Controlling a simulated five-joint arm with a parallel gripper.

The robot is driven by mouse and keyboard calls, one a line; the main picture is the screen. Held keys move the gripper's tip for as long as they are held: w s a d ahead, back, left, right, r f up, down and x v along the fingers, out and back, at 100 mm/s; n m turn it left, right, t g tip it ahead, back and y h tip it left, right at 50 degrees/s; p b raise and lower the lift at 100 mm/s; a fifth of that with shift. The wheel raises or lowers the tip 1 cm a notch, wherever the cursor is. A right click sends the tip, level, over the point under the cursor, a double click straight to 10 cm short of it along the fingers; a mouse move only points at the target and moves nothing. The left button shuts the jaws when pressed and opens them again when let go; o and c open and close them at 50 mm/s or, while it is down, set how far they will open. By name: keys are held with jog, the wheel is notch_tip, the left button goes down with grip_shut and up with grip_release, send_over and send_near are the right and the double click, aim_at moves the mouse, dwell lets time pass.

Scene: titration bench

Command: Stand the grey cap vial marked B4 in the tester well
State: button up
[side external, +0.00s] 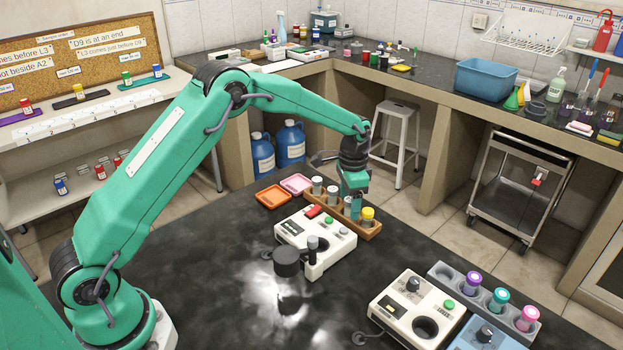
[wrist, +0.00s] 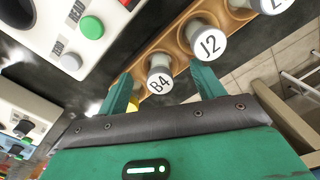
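The grey cap vial marked B4 (wrist: 160,76) stands in the wooden rack (wrist: 180,45), beside vial J2 (wrist: 209,43). My gripper (wrist: 165,88) is open, with a teal finger on each side of B4 and gaps between. In the side view my gripper (side external: 352,205) points down over the rack and hides most of B4. Two white instruments are in the side view: one (side external: 290,232) beside the rack, with a green button and a black round part at its front, and another (side external: 395,303) at front right with a dark round well (side external: 425,327). I cannot tell which is the tester.
A yellow cap vial (side external: 367,214) stands at the rack's near end, close to my fingers. Other grey vials (side external: 317,184) stand at the far end. A grey rack (side external: 441,270) with purple, teal and pink caps is at right. Bare dark bench (side external: 200,270) lies left of the instruments.

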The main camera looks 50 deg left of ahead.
aim_at(350, 200)
jog(key=c, duration=1.1)
jog(key=shift+r, duration=0.1)
jog(key=shift+r, duration=3.65)
jog(key=shift+m, duration=0.7)
jog(key=s+d, duration=0.1)
jog(key=s, duration=0.4)
jog(key=s+d+r, duration=0.1)
jog(key=s+d, duration=0.1)
jog(key=s, duration=0.3)
jog(key=s+d, duration=0.1)
jog(key=s, duration=0.4)
jog(key=shift+s+d+r, duration=0.1)
jog(key=shift+d+r, duration=0.15)
jog(key=shift+d, duration=0.1)
